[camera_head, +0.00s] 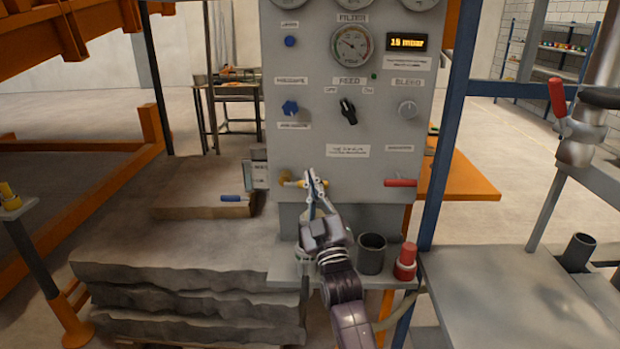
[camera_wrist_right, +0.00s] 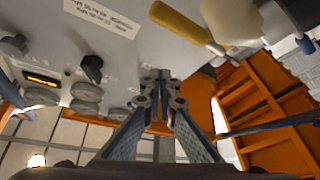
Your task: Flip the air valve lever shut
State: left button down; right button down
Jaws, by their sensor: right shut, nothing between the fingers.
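A yellow lever (camera_head: 292,182) lies roughly horizontal, low on the grey control panel (camera_head: 345,225). The wrist view shows it as a yellow handle (camera_wrist_right: 181,22) on a metal stem. A red lever (camera_head: 400,183) is level with it at the panel's right, and a blue lever (camera_head: 232,198) is left of the panel. I cannot read which label names the air valve. My right gripper (camera_head: 312,179) is shut and empty, its tips in front of the yellow lever and hiding part of it. Contact cannot be told. In the wrist view the gripper (camera_wrist_right: 160,82) shows closed fingers apart from the yellow handle. My left gripper is out of view.
The panel carries gauges, knobs and a black switch (camera_head: 348,111); a display (camera_head: 407,43) reads 15 mbar. Layered grey slabs (camera_head: 180,290) lie left.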

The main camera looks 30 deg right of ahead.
jog(key=s+a+f+b, duration=0.1)
jog(key=s+a+f, duration=0.2)
jog(key=s+f, duration=0.1)
jog(key=shift+s+a+f, duration=0.2)
jog(key=shift+s+a, duration=0.15)
jog(key=shift+s, duration=0.3)
jog(key=shift+f, duration=0.1)
